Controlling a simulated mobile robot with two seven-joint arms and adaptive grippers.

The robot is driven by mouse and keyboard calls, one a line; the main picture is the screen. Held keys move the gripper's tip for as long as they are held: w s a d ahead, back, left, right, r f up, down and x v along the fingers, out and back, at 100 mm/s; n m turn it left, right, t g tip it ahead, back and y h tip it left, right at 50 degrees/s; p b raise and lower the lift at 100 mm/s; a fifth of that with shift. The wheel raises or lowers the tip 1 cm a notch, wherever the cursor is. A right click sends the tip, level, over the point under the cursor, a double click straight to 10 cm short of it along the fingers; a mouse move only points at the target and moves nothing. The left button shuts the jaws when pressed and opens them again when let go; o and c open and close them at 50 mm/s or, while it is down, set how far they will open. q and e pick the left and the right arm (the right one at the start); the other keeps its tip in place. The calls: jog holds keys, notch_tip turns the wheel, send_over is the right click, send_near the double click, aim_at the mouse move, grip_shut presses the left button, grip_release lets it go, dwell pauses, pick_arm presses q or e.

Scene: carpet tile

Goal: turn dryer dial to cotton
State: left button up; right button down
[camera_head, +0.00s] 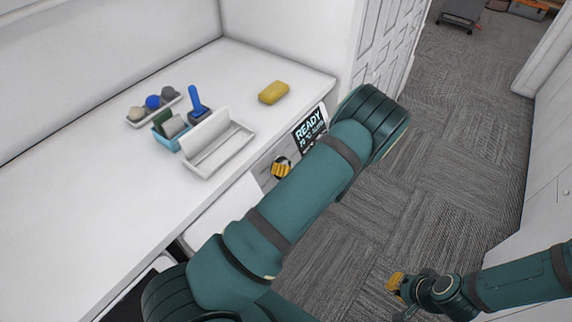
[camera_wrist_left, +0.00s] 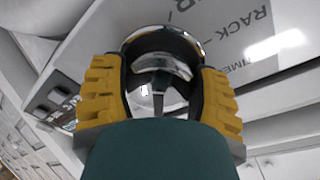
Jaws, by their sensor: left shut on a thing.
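The dryer's white front panel (camera_head: 265,178) shows below the counter edge in the head view, with a dark display (camera_head: 309,131) that begins with "READY". My left gripper (camera_head: 282,168) is at this panel, mostly behind my own arm. In the left wrist view the round dial (camera_wrist_left: 160,60), with a shiny rim and dark inside, sits between its two yellow fingers. The left gripper is shut on the dial. "RACK" and part of "TIME" are printed beside it; no cotton label is readable. My right gripper (camera_head: 398,284) hangs over the carpet, away from the dryer; its opening is unclear.
The white counter (camera_head: 110,210) above holds a yellow sponge (camera_head: 273,92), a white rack (camera_head: 217,143), a teal caddy (camera_head: 170,132) and a small tray (camera_head: 140,115). Carpet (camera_head: 460,150) is open to the right, with a white cabinet wall (camera_head: 552,205) beyond.

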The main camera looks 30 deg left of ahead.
pick_arm(q)
jog(key=shift+m+p, duration=0.45)
jog(key=shift+m, duration=0.25)
jog(key=o, duration=1.2)
jog(key=v, duration=1.2)
jog(key=shift+r, duration=0.1)
